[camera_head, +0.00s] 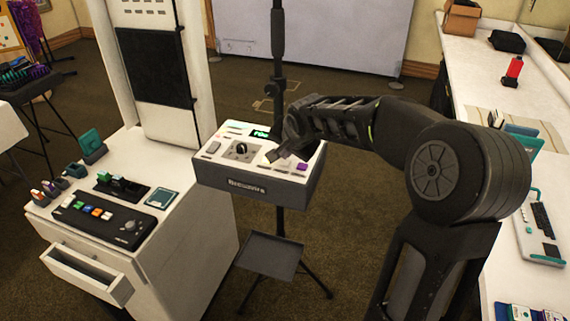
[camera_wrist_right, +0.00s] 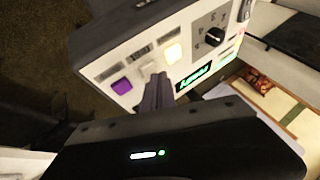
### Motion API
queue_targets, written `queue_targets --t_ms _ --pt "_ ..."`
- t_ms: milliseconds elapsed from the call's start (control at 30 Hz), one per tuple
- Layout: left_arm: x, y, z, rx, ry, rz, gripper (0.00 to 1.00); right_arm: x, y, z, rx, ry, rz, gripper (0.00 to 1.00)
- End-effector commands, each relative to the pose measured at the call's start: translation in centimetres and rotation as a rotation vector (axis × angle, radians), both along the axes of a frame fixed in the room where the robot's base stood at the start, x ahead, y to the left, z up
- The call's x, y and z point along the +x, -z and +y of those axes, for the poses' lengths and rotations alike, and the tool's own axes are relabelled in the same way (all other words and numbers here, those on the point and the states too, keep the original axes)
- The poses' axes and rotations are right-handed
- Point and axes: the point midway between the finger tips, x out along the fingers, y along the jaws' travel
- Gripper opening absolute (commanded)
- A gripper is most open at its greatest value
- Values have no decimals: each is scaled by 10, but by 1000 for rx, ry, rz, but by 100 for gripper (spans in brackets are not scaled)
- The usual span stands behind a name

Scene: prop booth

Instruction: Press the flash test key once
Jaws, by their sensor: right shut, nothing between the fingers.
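A white and grey control box (camera_head: 215,175) stands on a black tripod in the head view. Its sloped top has a dark knob (camera_head: 241,149), a green display (camera_head: 261,134) and a purple key (camera_head: 302,166). In the right wrist view, the purple key (camera_wrist_right: 122,86), a pale grey key (camera_wrist_right: 148,69) and a lit yellowish key (camera_wrist_right: 172,53) sit in a row. My right gripper (camera_wrist_right: 158,82) is shut and empty, its tips close by the grey key. I cannot tell whether they touch it. The key labels are unreadable. My left gripper is out of view.
A white cabinet (camera_head: 190,240) at the left carries a black button console (camera_head: 110,220) and has an open drawer (camera_head: 85,270). A small dark tray (camera_head: 268,255) is below the box on the stand. A white counter (camera_head: 480,60) runs along the right.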

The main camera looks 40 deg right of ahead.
Motion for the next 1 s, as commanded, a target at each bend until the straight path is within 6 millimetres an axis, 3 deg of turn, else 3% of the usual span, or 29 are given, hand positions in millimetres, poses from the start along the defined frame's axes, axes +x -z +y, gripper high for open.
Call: queue_targets --t_ms 1000 --pt "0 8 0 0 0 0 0 0 6 0 0 0 0 0"
